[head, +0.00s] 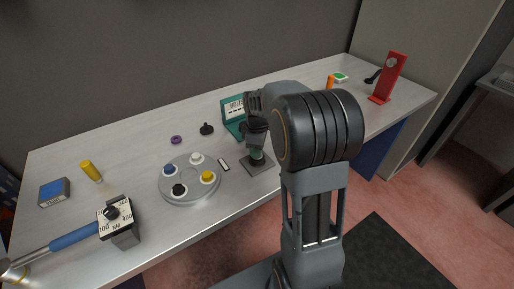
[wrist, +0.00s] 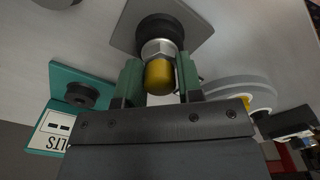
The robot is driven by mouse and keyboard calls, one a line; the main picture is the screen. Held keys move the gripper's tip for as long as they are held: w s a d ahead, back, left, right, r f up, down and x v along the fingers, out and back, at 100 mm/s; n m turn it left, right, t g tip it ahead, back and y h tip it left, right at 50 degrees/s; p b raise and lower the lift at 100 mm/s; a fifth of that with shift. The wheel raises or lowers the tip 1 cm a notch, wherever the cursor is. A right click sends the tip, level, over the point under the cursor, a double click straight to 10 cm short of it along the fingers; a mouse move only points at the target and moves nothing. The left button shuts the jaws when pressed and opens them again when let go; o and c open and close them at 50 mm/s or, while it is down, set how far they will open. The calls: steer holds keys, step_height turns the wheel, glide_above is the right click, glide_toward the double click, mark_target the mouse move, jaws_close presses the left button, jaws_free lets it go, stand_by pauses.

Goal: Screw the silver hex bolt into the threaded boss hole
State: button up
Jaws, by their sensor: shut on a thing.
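My gripper (wrist: 159,82) has its two green-tipped fingers shut on the silver hex bolt (wrist: 158,48). A brass-coloured cylinder (wrist: 159,78) shows at the bolt's near end between the fingers. The bolt lines up with the dark round boss (wrist: 158,27) on a grey square plate (wrist: 125,28). Its silver collar overlaps the boss in the wrist view; how deep it sits in the hole cannot be seen. In the head view my gripper (head: 256,155) points down over the grey plate (head: 261,170), and the bolt is hidden there.
A round grey tray (head: 188,196) with several coloured knobs is to the left. A box with a dial (head: 120,228) and a blue-handled tool (head: 72,238) lie at front left. A red stand (head: 390,78) is far right.

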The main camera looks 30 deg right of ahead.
steer(key=shift+m, duration=0.7)
steer(key=shift+m, duration=0.8)
steer(key=shift+m+p, duration=0.35)
steer(key=shift+m, duration=0.55)
steer(key=shift+m, duration=0.8)
steer(key=o, duration=0.7)
steer(key=shift+o, duration=0.2)
